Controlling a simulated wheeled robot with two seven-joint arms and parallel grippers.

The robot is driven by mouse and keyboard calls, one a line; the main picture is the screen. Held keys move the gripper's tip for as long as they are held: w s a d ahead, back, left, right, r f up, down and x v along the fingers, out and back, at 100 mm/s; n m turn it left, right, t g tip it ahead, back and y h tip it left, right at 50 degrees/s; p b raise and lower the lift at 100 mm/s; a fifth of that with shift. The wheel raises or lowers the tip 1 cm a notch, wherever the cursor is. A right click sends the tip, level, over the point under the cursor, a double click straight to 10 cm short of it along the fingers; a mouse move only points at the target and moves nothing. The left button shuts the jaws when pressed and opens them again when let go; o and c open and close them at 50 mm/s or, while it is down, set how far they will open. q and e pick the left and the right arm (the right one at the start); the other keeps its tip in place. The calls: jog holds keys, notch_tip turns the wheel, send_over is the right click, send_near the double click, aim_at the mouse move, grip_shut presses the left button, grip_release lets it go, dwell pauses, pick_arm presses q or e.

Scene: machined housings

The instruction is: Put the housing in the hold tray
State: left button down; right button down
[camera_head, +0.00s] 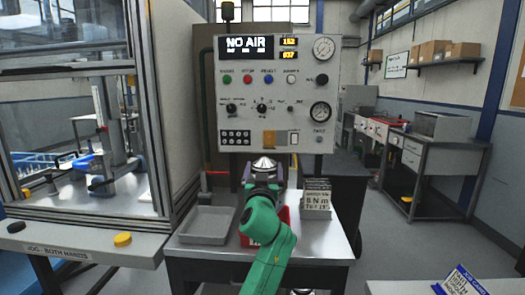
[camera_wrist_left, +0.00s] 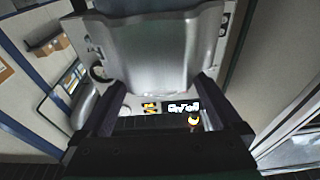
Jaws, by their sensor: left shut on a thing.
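My left gripper (camera_head: 264,173) is shut on a silvery metal housing (camera_head: 264,162) and holds it up in front of the control panel. In the left wrist view the housing (camera_wrist_left: 155,50) fills the space beyond the two dark fingers of the left gripper (camera_wrist_left: 157,100). A shallow grey tray (camera_head: 207,226) lies on the metal table, to the left of the arm, and looks empty. A red tray (camera_head: 283,214) is mostly hidden behind my green arm. I cannot tell from any label which one is the hold tray. My right gripper is not in view.
A holder with cards marked 8 Nm (camera_head: 317,200) stands at the table's right. The control panel (camera_head: 275,95) reads NO AIR. A glazed machine (camera_head: 75,120) stands at the left, with a yellow button (camera_head: 123,239) on its front ledge. The metal table (camera_head: 330,245) has bare room at its front right.

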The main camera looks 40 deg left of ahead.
pick_arm(q)
notch_tip(320, 180, down, 9)
jog(key=shift+r+b, duration=0.15)
jog(key=shift+b, duration=0.8)
grip_release()
jog(key=shift+s+d, duration=0.1)
jog(key=shift+s, duration=0.05)
jog(key=shift+d, duration=0.1)
jog(key=shift+s+d+f, duration=0.2)
jog(key=shift+s, duration=0.05)
jog(key=b+v, duration=0.2)
jog(key=v, duration=0.9)
jog(key=shift+b, duration=0.4)
jog(key=shift+s, duration=0.1)
